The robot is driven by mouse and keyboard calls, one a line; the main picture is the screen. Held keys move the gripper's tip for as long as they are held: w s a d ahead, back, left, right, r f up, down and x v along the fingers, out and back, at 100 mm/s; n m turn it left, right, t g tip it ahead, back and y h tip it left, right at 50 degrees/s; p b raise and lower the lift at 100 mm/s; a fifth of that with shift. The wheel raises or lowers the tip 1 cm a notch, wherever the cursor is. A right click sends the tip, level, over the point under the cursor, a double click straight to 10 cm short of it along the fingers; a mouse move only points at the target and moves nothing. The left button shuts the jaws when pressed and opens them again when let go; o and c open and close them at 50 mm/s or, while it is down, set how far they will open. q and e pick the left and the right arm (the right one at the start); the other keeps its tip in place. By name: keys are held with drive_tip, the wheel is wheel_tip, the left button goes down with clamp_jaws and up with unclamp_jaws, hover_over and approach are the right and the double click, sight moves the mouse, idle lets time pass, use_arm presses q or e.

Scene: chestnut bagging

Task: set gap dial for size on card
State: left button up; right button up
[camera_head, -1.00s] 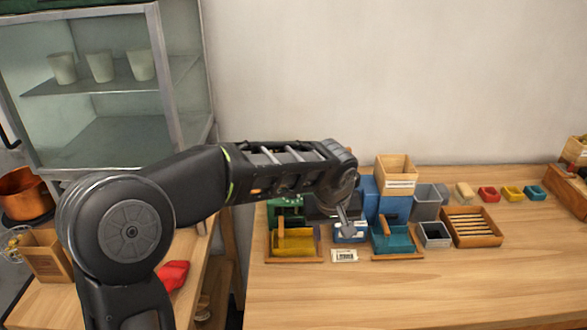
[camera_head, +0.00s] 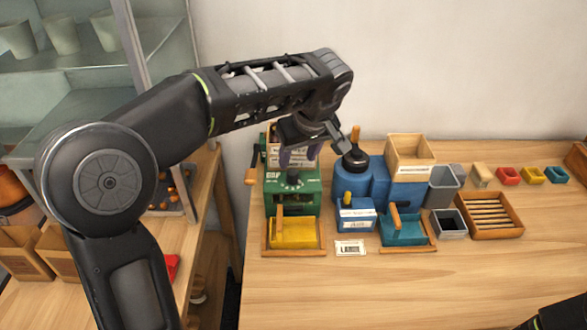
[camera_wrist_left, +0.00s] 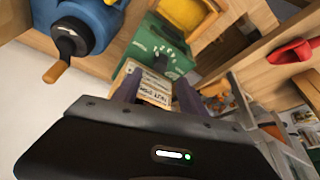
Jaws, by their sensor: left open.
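In the left wrist view the green machine (camera_wrist_left: 146,42) shows white marks in an arc around the dark knob. My left gripper (camera_head: 299,160) points down above the knob, its purplish fingers open and apart from it. The fingers (camera_wrist_left: 157,97) also show in the left wrist view, with a labelled wooden box (camera_wrist_left: 153,88) behind the gap. A white card (camera_head: 350,247) lies in front of the machines; its print looks like "LARGE".
A blue machine (camera_head: 375,183) with a crank stands close on the right. Yellow (camera_head: 295,232) and teal (camera_head: 403,231) trays sit in front. A grey bin (camera_head: 448,223) and slatted wooden tray (camera_head: 490,222) are farther right. The table front is clear.

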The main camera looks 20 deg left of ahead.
sight(293, 172)
use_arm(q)
drive_tip(key=p+x, duration=0.1)
drive_tip(key=x, duration=0.6)
clamp_jaws()
idle(0.5)
